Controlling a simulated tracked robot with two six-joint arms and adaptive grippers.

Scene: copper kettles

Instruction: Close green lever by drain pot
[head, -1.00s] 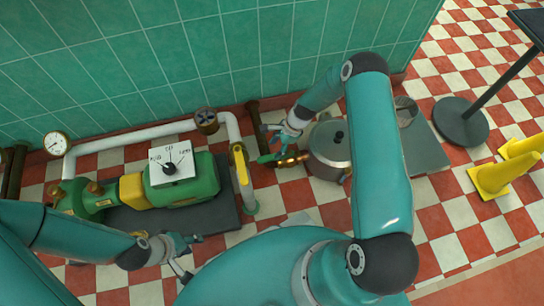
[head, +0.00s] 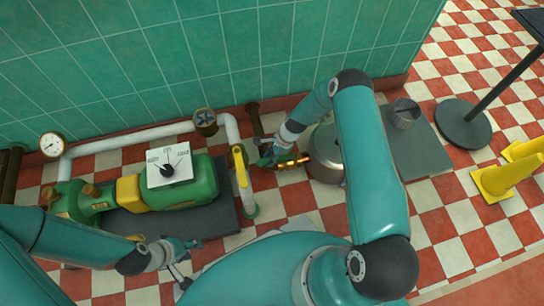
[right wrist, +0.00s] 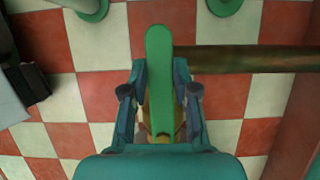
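The green lever (head: 264,161) sticks out left from the brass drain valve (head: 293,161) of the steel pot (head: 324,160). My arm covers part of the pot. My right gripper (head: 270,150) is at the lever. In the right wrist view, the green lever (right wrist: 159,85) runs lengthwise between the two fingers of my right gripper (right wrist: 159,75), with its rounded end past the tips. The fingers are apart, with narrow gaps beside the lever. My left gripper (head: 190,248) is low at the left, away from the pot; its fingers are too small to judge.
A green pump (head: 200,183) with a dial box (head: 169,166) stands at left. A white pipe with a yellow-handled valve (head: 240,166) stands between pump and lever. A brown pipe (right wrist: 250,58) lies close right of the fingers. Yellow cones (head: 495,178) stand far right.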

